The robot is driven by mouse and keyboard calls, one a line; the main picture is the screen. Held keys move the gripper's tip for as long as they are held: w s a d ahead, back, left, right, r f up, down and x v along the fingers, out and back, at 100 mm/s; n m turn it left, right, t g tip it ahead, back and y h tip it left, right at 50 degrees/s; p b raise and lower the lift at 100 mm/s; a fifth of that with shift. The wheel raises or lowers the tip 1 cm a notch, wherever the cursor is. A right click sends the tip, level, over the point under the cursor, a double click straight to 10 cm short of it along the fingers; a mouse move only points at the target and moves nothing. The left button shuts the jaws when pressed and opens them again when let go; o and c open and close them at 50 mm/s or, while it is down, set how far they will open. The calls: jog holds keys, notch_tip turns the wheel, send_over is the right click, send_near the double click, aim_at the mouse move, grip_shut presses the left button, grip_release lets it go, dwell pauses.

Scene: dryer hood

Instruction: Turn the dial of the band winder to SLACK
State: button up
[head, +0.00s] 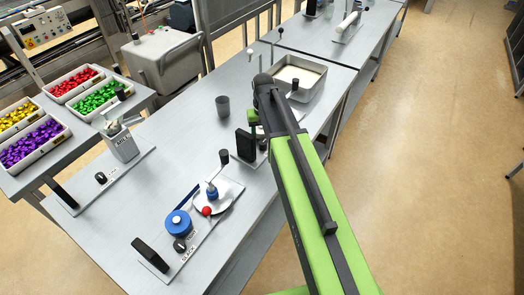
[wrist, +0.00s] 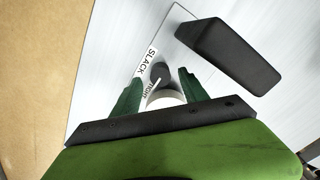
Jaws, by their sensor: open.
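In the wrist view my gripper (wrist: 158,77) is open, its two dark green fingers on either side of a small dark dial (wrist: 160,71). I cannot tell whether they touch it. A white SLACK label (wrist: 147,61) lies beside the dial's upper left, and a second word, partly hidden, lies just below it. A thin pale mark on the dial lies near that lower word. In the head view my arm hides most of my gripper and the dial, beside an upright black block (head: 245,145) on a plate. The block also shows in the wrist view (wrist: 228,54).
Nearer in the head view, another plate holds a blue spool (head: 178,223), a red ball (head: 206,211), a small black knob (head: 180,245) and a black block (head: 150,255). A dark cup (head: 223,106) and a metal tray (head: 312,72) stand farther back. Floor lies right of the table.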

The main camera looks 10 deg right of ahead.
notch_tip(320, 180, down, 3)
jog(key=shift+r+b, duration=0.2)
jog(key=shift+b, duration=0.4)
jog(key=shift+r, duration=0.1)
